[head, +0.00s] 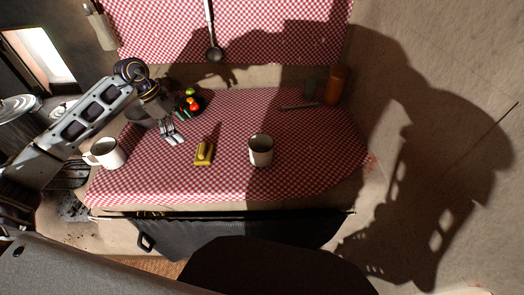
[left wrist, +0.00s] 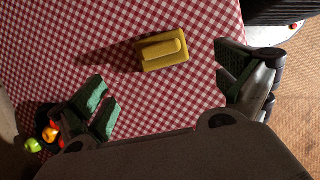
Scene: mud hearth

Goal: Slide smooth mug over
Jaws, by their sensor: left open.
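Two white mugs with dark rims stand upright on the red-checked cloth (head: 230,185). One mug (head: 261,152) is right of the middle. The other mug (head: 106,154) is at the left edge, its handle to the left, next to my left arm. I cannot tell which is the smooth one. My left gripper (head: 171,132) is open and empty above the cloth, between the mugs and behind the yellow block (head: 204,152). In the left wrist view the gripper's fingers (left wrist: 166,92) are wide apart, with the yellow block (left wrist: 162,51) beyond them; no mug shows there. My right gripper is not in view.
A dark plate of vegetables (head: 194,105) lies behind my left gripper. An orange bottle (head: 336,85), a dark jar (head: 308,80) and a thin utensil (head: 299,106) are at the back right. A ladle (head: 213,50) hangs behind. Cloth right of the middle mug is clear.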

